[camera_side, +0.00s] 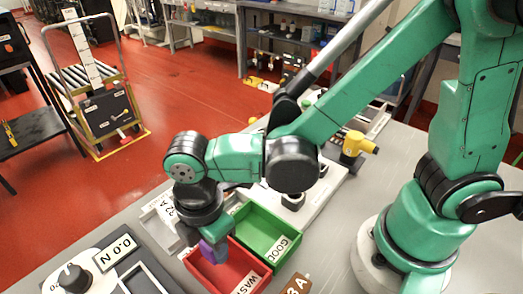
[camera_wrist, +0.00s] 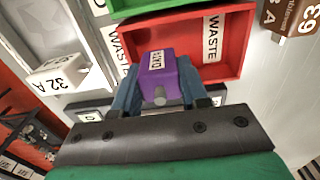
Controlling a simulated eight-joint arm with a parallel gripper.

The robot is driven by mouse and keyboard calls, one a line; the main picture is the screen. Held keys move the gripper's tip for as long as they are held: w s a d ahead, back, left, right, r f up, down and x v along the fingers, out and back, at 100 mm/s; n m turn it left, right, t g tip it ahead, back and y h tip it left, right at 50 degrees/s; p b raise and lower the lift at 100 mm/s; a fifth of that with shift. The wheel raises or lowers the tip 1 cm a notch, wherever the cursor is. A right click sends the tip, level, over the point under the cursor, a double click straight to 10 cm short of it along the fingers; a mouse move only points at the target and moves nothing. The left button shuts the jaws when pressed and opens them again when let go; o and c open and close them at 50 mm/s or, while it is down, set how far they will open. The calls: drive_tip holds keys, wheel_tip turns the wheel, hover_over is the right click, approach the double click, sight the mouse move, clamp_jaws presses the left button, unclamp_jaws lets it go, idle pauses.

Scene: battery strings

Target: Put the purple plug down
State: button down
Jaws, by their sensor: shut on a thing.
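The purple plug (camera_wrist: 158,72) is held between the two blue fingers of my gripper (camera_wrist: 160,92) in the wrist view, with a white label on its top. In the side view the plug (camera_side: 208,250) shows only partly below my gripper (camera_side: 214,245), at the left part of the red bin. The red WASTE bin (camera_wrist: 240,40) lies behind the plug in the wrist view; its label also shows in the side view (camera_side: 246,284). I cannot tell whether the plug touches the bin.
A green GOOD bin (camera_side: 285,243) adjoins the red bin. A white block marked 32 A (camera_wrist: 55,75) and a brown block marked 63 A (camera_wrist: 290,18) lie near. A 0.0 N display unit (camera_side: 115,252) stands at lower left. A yellow plug (camera_side: 355,147) stands farther back.

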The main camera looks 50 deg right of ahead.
drive_tip(key=shift+f, duration=0.1)
drive_tip(key=shift+f, duration=0.45)
drive_tip(key=shift+c, duration=2.3)
unclamp_jaws()
drive_tip(key=shift+r, duration=0.1)
wheel_tip(320, 180, up, 13)
drive_tip(key=w+d+f+m+t, duration=0.1)
drive_tip(key=d+m+t, duration=0.2)
drive_tip(key=d+m, duration=0.6)
drive_tip(key=w+d+f+m+t, duration=0.1)
drive_tip(key=d+m+t, duration=0.3)
drive_tip(key=d+m, duration=0.5)
drive_tip(key=shift+w+d+f, duration=0.15)
drive_tip(key=shift+w+f, duration=0.1)
drive_tip(key=shift+w, duration=0.3)
